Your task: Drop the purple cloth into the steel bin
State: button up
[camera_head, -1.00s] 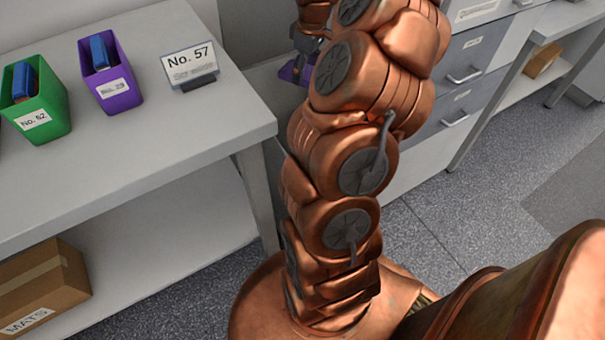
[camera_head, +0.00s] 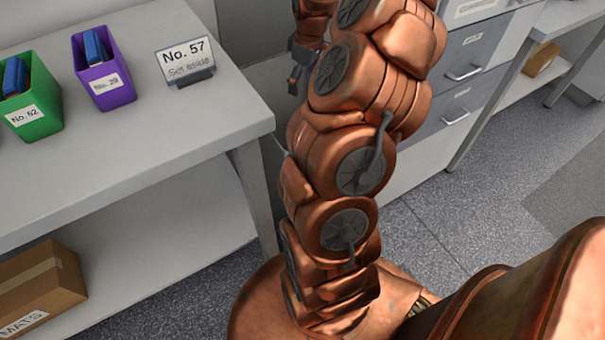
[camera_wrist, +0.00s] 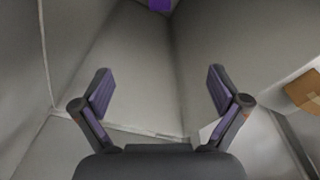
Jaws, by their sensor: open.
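My gripper (camera_wrist: 158,72) is open in the wrist view, with nothing between its two purple-padded fingers. A small purple patch (camera_wrist: 159,4) shows at the top edge of that view, beyond the fingertips and apart from them. It may be the purple cloth, but most of it is cut off. Plain grey faces (camera_wrist: 135,60) lie around and beyond the fingers; I cannot tell whether they are the steel bin. In the head view my gripper (camera_head: 294,84) is small and partly hidden by my arm, and no cloth shows at it.
A grey table (camera_head: 150,140) on the left holds a green box (camera_head: 35,115), a purple box (camera_head: 108,88) and a No. 57 sign (camera_head: 186,60). A cardboard box (camera_head: 40,285) sits on its lower shelf. Drawers (camera_head: 455,105) stand behind my arm. Floor is clear at right.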

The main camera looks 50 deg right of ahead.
jog(key=shift+r, duration=0.1)
notch_tip(320, 180, up, 12)
jog(key=s, duration=0.1)
jog(key=shift+s+d, duration=0.15)
jog(key=shift+s, duration=0.05)
dwell(0.5)
dwell(0.3)
